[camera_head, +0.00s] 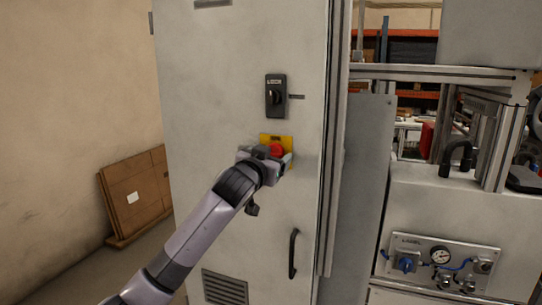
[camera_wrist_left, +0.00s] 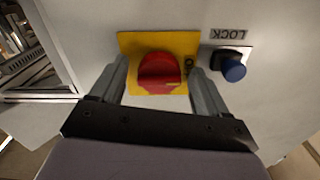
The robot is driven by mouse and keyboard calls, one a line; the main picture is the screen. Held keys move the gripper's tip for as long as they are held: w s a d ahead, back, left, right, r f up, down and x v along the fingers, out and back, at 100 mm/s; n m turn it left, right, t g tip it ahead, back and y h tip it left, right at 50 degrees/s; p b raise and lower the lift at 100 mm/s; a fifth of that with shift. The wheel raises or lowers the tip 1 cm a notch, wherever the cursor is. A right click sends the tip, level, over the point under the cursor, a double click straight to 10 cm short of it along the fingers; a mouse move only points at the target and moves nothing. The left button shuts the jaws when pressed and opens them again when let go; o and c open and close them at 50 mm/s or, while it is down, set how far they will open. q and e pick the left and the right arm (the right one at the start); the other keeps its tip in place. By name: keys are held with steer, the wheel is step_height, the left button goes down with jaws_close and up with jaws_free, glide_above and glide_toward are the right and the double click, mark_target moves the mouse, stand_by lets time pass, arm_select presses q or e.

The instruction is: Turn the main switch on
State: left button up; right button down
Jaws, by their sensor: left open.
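The main switch is a red rotary knob (camera_head: 277,150) on a yellow plate (camera_head: 289,139), mounted on the grey cabinet door. In the left wrist view the red knob (camera_wrist_left: 159,73) and its yellow plate (camera_wrist_left: 128,41) show from close up. My left gripper (camera_head: 279,158) is open in front of the switch. In the wrist view its two fingers (camera_wrist_left: 160,77) stand on either side of the red knob, with visible gaps. Whether the fingertips touch the plate, I cannot tell. The knob's setting is not readable. My right gripper is not in view.
A dark blue knob (camera_wrist_left: 233,68) marked LOCK sits beside the switch. A black latch (camera_head: 275,96) is above it, and a black door handle (camera_head: 293,254) below. A machine with a gauge panel (camera_head: 440,262) stands at right. Brown boards (camera_head: 137,195) lean on the left wall.

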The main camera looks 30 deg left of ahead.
arm_select(q)
steer(key=shift+c, duration=0.3)
steer(key=c, duration=1)
steer(key=shift+r+m, duration=0.15)
steer(key=shift+m, duration=8.75)
